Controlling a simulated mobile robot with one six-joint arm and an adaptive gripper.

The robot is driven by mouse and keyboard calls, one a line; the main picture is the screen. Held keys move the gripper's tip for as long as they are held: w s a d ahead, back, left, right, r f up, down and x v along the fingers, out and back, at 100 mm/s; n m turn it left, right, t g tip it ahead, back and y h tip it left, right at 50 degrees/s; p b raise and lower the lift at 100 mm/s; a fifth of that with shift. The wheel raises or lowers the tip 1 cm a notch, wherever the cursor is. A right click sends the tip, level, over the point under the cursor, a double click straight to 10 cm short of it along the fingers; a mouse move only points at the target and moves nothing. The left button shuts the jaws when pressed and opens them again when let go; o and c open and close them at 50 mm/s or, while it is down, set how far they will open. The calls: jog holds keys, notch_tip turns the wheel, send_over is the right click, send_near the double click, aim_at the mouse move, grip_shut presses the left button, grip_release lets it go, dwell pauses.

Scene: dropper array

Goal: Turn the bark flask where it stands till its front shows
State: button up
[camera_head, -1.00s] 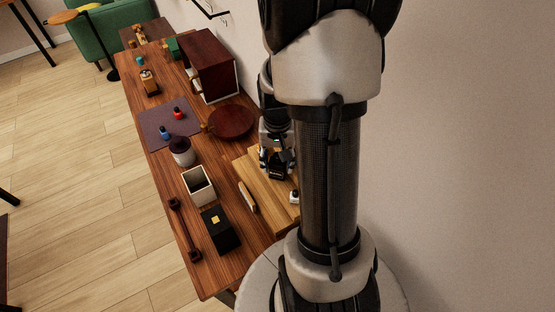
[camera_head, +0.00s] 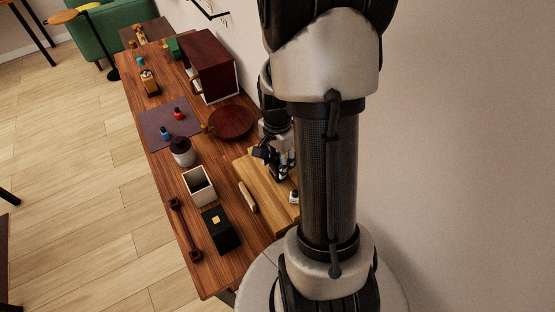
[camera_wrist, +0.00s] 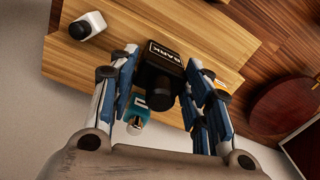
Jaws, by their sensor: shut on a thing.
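The bark flask (camera_wrist: 160,68) is a black, square-bodied bottle with a dark round cap. It shows in the wrist view, over the wooden board (camera_head: 250,168), with pale "BARK" lettering on its side at the far end of the view. My gripper (camera_wrist: 163,72) is shut on the flask, with one blue-and-white finger on each side of it. In the head view, my gripper (camera_head: 268,155) is low over the board, and my arm partly covers it. I cannot clearly make out the flask there.
A small white bottle with a dark cap (camera_wrist: 88,25) stands on the board. A teal bottle with a shiny cap (camera_wrist: 136,116) is close to the flask. A round dark-red board (camera_head: 232,122), a cream open box (camera_head: 199,186) and a black box (camera_head: 220,232) are nearby.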

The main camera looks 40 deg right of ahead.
jog(key=o, duration=1.3)
notch_tip(320, 180, up, 12)
